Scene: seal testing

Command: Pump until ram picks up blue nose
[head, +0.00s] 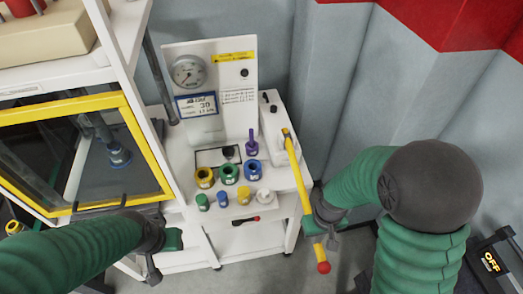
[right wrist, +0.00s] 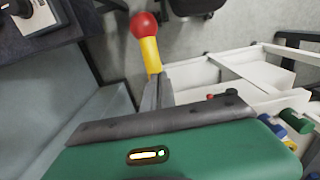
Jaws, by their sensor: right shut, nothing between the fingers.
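The yellow pump handle (head: 297,175) slopes down from the white pump unit (head: 273,128) to a red ball end. My right gripper (head: 328,226) is at the handle's lower part; its fingers are shut with nothing between them. In the right wrist view the dark fingers (right wrist: 157,92) point at the handle, just below the red ball (right wrist: 144,25); contact is unclear. Behind the yellow-framed window (head: 137,125), a grey ram (head: 100,126) reaches down toward a blue nose (head: 121,158); whether they touch is unclear. My left gripper (head: 165,240) is below the window; its fingers are unclear.
A dial gauge (head: 188,72) sits on the white panel. Several coloured rings and plugs, including a green ring (head: 229,173), stand on the white cart (head: 280,184). A red-tipped black tool (head: 245,221) lies lower.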

